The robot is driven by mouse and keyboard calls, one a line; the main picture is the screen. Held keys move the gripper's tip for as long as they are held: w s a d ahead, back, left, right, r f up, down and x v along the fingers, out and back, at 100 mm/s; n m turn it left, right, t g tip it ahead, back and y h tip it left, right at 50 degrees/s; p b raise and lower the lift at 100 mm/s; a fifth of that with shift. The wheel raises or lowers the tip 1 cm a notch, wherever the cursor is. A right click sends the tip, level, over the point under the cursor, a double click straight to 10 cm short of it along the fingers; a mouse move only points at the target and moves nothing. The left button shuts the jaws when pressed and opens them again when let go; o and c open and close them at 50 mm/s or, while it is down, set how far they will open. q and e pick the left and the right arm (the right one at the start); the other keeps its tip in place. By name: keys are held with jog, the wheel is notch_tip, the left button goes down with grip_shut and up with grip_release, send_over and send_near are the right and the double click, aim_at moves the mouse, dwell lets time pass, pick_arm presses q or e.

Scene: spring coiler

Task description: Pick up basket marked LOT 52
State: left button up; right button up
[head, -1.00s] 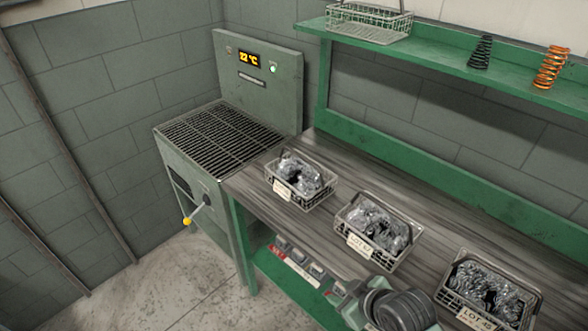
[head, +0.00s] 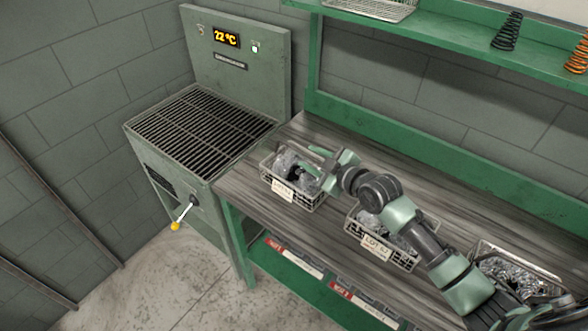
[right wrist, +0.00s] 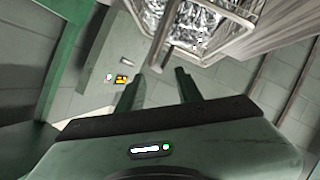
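Three wire baskets of metal parts stand in a row on the workbench. The left basket (head: 296,199) carries a white tag at its front that is too small to read surely. The middle basket (head: 379,252) has a LOT tag whose number is unclear. The right basket (head: 530,261) is partly hidden by my right arm. My right gripper (head: 312,160) is over the left basket, its two fingers spread, pointing left. In the right wrist view the open fingers (right wrist: 158,80) are apart, with the basket's wire handle (right wrist: 160,40) just beyond and between their tips. My left gripper is out of view.
A grill-topped machine (head: 200,120) with a 22 °C display and a yellow-knobbed lever (head: 184,212) stands left of the workbench (head: 240,188). The green shelf (head: 440,30) above holds a wire basket (head: 372,8) and coil springs (head: 507,32). Labelled bins (head: 295,257) sit below.

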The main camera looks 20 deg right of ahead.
aim_at(303, 152)
jog(key=shift+w+a, duration=0.1)
jog(key=shift+w, duration=0.25)
jog(key=shift+w+f, duration=0.1)
jog(key=shift+w, duration=0.15)
jog(key=p+x, duration=0.1)
jog(key=x, duration=0.2)
jog(key=shift+w+f, duration=0.2)
jog(key=shift+w, duration=0.15)
jog(key=shift+w+a+f, duration=0.1)
jog(key=shift+w+f, duration=0.05)
jog(key=shift+w, duration=0.15)
jog(key=shift+w+a+f, duration=0.1)
jog(key=shift+w, duration=0.05)
grip_shut()
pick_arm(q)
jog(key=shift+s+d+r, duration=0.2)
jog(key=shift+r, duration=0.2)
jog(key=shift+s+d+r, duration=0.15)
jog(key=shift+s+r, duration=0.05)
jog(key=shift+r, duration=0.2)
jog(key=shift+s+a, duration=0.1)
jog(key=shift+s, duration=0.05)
